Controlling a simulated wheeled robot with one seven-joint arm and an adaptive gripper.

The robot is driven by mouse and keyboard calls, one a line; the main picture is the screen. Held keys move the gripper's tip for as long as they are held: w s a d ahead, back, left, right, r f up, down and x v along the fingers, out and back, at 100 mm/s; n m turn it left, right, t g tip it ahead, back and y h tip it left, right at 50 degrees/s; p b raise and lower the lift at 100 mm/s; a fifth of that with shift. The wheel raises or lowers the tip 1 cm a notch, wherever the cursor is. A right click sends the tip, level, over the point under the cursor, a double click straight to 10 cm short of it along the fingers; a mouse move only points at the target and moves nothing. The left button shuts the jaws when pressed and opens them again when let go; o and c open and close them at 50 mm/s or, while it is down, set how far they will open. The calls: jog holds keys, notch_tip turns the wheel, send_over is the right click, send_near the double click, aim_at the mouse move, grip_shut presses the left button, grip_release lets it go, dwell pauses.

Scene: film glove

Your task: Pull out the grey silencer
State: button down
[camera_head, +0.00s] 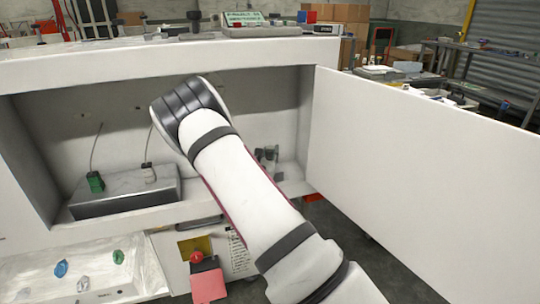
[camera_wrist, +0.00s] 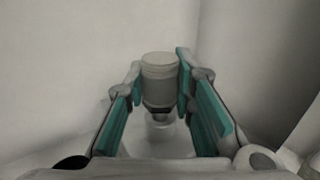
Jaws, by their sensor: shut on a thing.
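The grey silencer (camera_wrist: 160,68) is a short upright cylinder with a pale top and a darker, narrower lower part, in the middle of the wrist view. My gripper (camera_wrist: 160,82) has its teal-padded fingers on either side of it and is shut on it. A pale fitting or base shows blurred beneath the silencer, and I cannot tell whether the two still touch. In the head view my arm reaches into the open white cabinet (camera_head: 170,50) and hides most of the gripper and the silencer.
A grey metal box (camera_head: 125,195) with a green part (camera_head: 96,182) and thin wires stands on the cabinet floor at left. The open white door (camera_head: 420,150) bounds the right side. Below are a red button (camera_head: 197,257) and a pale tray (camera_head: 130,295) with small coloured pieces.

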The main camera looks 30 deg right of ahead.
aim_at(270, 147)
dwell(0.3)
jog(key=shift+r+p, duration=1.6)
jog(key=shift+r, duration=0.2)
jog(key=shift+r+p, duration=1.25)
jog(key=shift+r, duration=0.25)
